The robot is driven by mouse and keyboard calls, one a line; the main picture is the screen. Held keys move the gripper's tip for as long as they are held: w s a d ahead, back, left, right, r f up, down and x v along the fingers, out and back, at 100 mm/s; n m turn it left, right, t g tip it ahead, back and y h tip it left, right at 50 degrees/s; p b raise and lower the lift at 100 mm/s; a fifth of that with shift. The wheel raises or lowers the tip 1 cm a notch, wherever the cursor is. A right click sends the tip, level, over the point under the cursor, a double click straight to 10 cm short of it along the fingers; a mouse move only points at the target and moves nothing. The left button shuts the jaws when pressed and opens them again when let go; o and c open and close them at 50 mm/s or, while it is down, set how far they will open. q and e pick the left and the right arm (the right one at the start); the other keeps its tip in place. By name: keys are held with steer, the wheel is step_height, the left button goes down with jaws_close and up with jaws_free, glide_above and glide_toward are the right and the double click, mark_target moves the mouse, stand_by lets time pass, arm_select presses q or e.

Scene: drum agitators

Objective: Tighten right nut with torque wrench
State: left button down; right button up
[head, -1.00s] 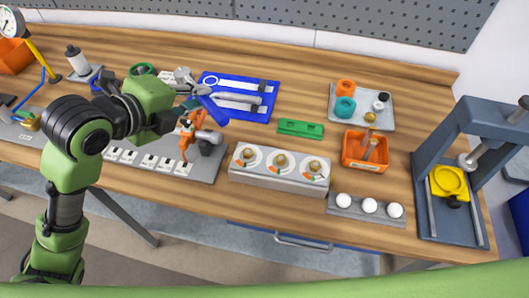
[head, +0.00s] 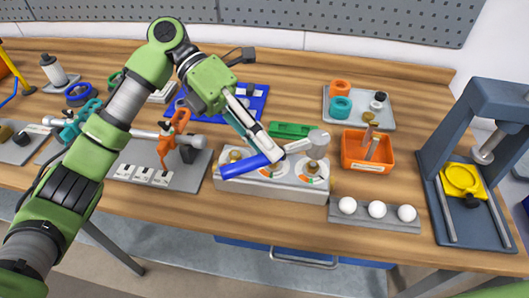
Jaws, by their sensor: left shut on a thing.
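A grey block (head: 270,186) with several coloured dials stands near the table's front. My left gripper (head: 266,148) is shut on the torque wrench, which has a blue handle (head: 243,167) and a grey head (head: 318,138). The wrench lies across above the block, with its handle to the left. Its head is at the right nut's place, and the socket hides most of that nut; I cannot tell whether it is fully seated. The left nut (head: 235,155) shows in part. The wrench and gripper hide the middle nut. My right gripper is out of view.
An orange bin (head: 367,165) stands right of the wrench head, with a grey tray (head: 392,108) of rings behind it. A strip of white balls (head: 377,209) lies in front. A dark press (head: 474,205) stands far right. A green block (head: 290,130) lies behind the wrench.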

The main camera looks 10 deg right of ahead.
arm_select(q)
steer(key=shift+s+r+m+y, duration=0.15)
steer(key=shift+r+m+y, duration=0.15)
steer(key=shift+m, duration=0.1)
steer(key=shift+s+r, duration=0.1)
steer(key=shift+s+n+h+p, duration=0.4)
steer(key=shift+n+p, duration=0.2)
steer(key=shift+p, duration=0.3)
steer(key=s+d+f+n+t+p, duration=0.1)
steer(key=s+d+n+t+p, duration=0.2)
steer(key=n+t+p, duration=0.4)
steer(key=s+d+f+n+t+h+p, duration=0.1)
steer(key=s+d+n+t+p, duration=0.3)
steer(key=p, duration=0.7)
steer(key=shift+s+d+f+n+t, duration=0.3)
steer(key=shift+d+n+t, duration=0.85)
steer(key=shift+n+t, duration=0.7)
